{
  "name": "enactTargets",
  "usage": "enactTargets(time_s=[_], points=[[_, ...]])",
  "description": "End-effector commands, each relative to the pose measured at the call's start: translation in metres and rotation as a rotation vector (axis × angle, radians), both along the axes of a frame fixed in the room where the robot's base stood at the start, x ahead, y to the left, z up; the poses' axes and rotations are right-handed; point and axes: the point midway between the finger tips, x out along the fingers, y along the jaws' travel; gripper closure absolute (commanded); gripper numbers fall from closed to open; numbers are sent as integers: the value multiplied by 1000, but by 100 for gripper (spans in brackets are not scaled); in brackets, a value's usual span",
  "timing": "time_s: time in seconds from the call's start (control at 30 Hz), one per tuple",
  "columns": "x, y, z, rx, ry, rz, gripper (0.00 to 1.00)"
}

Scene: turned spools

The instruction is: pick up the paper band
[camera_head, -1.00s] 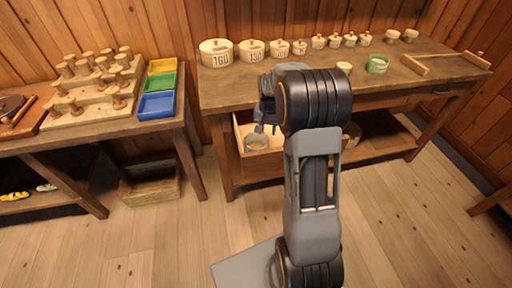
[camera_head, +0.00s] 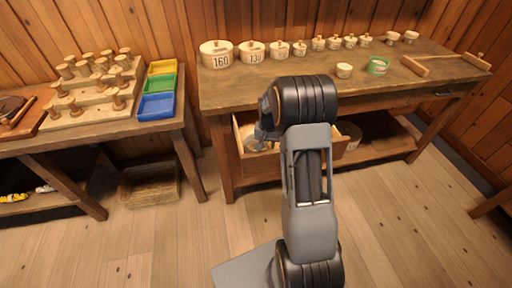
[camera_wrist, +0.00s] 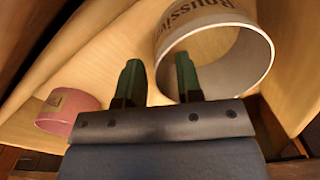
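A pale printed band (camera_wrist: 215,30), an open ring with dark lettering, shows at the upper right of the wrist view, in the open wooden drawer. I take it to be the paper band. My gripper (camera_wrist: 160,78) is open, its two green-dark fingers apart. The right finger overlaps the ring's opening and the left finger is outside it, with the ring's near left edge between them. I cannot tell whether either finger touches it. In the head view my gripper (camera_head: 264,132) is at the drawer, and the band is mostly hidden.
A pink band with a small tan label (camera_wrist: 68,111) lies left in the drawer. The drawer (camera_head: 239,148) has raised wooden walls under the workbench (camera_head: 300,85). Numbered round boxes (camera_head: 216,55) and a green ring (camera_head: 378,66) stand on the bench.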

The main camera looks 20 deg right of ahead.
Motion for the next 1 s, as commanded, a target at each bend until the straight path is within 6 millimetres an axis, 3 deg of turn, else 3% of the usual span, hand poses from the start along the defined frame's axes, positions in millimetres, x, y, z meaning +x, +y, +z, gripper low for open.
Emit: enactTargets(time_s=[0.07, 0.43, 0.83, 1.0], points=[[0, 0, 0, 0, 0, 0, 67], [0, 0, 0, 0, 0, 0, 100], [0, 0, 2, 0, 0, 0, 100], [1, 0, 18, -1, -3, 0, 100]])
